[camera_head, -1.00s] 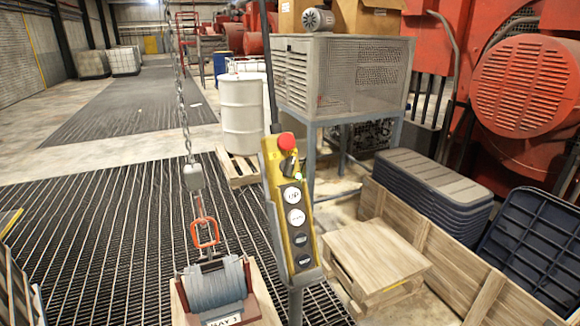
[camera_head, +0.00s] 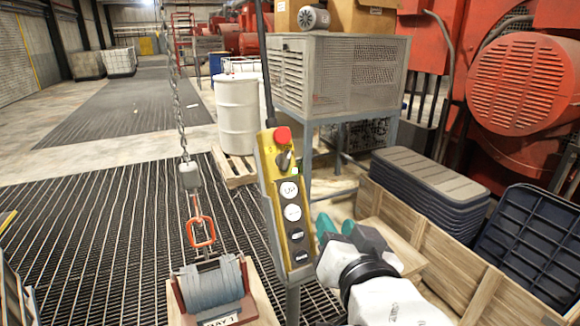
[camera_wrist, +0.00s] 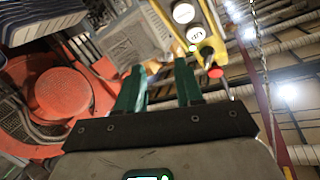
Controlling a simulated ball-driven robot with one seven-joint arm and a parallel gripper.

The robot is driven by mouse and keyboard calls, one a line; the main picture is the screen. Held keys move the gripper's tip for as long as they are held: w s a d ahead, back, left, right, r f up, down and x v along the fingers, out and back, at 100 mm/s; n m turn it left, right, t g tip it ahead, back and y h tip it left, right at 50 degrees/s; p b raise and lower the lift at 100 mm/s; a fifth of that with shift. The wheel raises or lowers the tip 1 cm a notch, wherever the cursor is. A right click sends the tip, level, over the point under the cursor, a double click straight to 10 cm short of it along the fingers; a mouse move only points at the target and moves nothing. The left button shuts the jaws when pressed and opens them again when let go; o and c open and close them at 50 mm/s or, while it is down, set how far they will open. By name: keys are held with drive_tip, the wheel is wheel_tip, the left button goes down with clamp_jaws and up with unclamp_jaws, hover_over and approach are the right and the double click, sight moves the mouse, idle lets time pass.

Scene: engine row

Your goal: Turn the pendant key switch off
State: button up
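The yellow pendant (camera_head: 272,200) hangs from a black cable in its grey holder, slightly tilted. A red stop button (camera_head: 283,134) sits at its top. The dark key switch (camera_head: 284,160) is just below that, above a column of white and black round buttons; its turn position is too small to read. My gripper (camera_head: 335,226) is right of the pendant's lower buttons, below the key switch. Its teal fingers are apart and empty. In the wrist view my gripper (camera_wrist: 158,82) points up, with the pendant (camera_wrist: 207,22) and red button (camera_wrist: 215,72) right of the fingers.
A chain with an orange hook (camera_head: 200,232) hangs left of the pendant above a spool block (camera_head: 214,287). A wooden crate (camera_head: 455,250) and stacked dark lids (camera_head: 435,185) stand right. A grey metal cabinet (camera_head: 345,75) and white drum (camera_head: 238,112) stand behind.

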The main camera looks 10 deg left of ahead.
drive_tip(key=t+y, duration=0.1)
drive_tip(key=y, duration=0.1)
approach(288, 159)
drive_tip(key=s, duration=0.2)
drive_tip(key=shift+m, duration=0.4)
drive_tip(key=p+x, duration=0.1)
drive_tip(key=x, duration=0.4)
drive_tip(key=p+x, duration=0.1)
drive_tip(key=x, duration=0.2)
drive_tip(key=shift+w+d+r+p, duration=0.1)
drive_tip(key=shift+w+d+p, duration=0.1)
drive_tip(key=shift+w+p, duration=0.15)
drive_tip(key=shift+x, duration=0.8)
clamp_jaws()
